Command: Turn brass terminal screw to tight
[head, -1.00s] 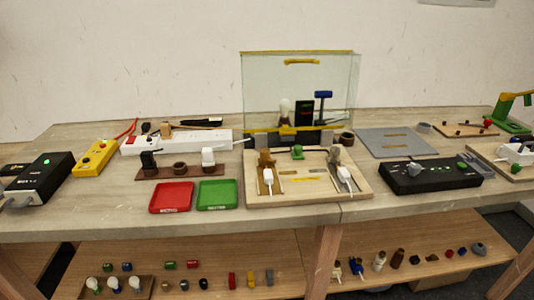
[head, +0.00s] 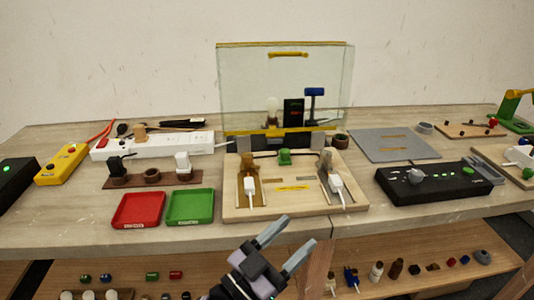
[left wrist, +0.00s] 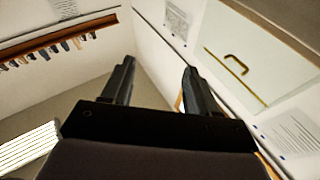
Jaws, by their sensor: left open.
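A wooden wiring board (head: 300,205) lies at the middle of the table in the head view. It carries a brass-brown terminal (head: 249,178) on its left and a grey terminal (head: 333,168) on its right, each with a white plug-like part in front. Which small part is the brass screw itself is too small to tell. My left gripper (head: 279,241) is open and empty, in front of the board and the table's front edge, apart from both terminals. In the left wrist view its two fingers (left wrist: 155,85) are spread with nothing between them. My right gripper is not in view.
A glass screen (head: 285,85) stands behind the board. A red tray (head: 138,210) and a green tray (head: 190,207) lie left of it. A black control box (head: 435,183) and a grey mat (head: 394,145) are to the right. A shelf below holds small parts.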

